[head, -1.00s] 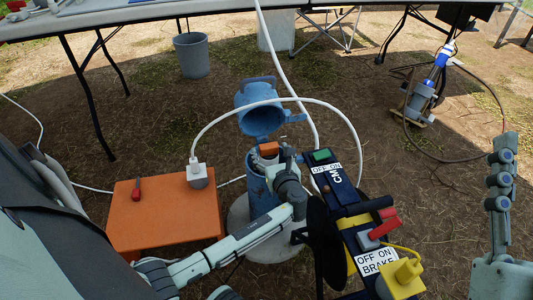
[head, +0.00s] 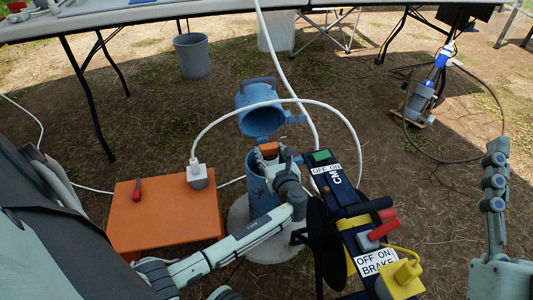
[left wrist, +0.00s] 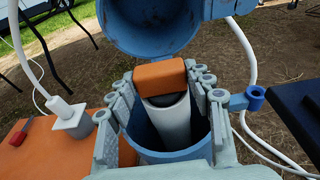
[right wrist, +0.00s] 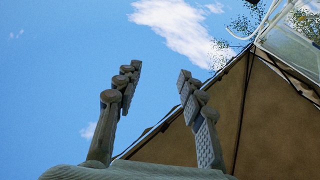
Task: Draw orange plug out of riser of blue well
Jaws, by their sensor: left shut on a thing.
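The orange plug (left wrist: 160,76) sits at the top of the white riser (left wrist: 172,122), inside the blue well (left wrist: 150,155). A dark band shows between plug and riser. In the head view the plug (head: 269,147) shows just beyond my left gripper (head: 283,162). My left gripper (left wrist: 161,80) is shut on the plug, one finger at each side of the orange block. The blue well lid (head: 260,110) is swung open behind the well. My right gripper (right wrist: 155,75) is open and empty, raised toward the sky; its fingers also show at the right of the head view (head: 495,165).
A reel box with "OFF ON" and "BRAKE" labels (head: 345,205) stands close right of the well. A table (head: 160,15) stands behind.

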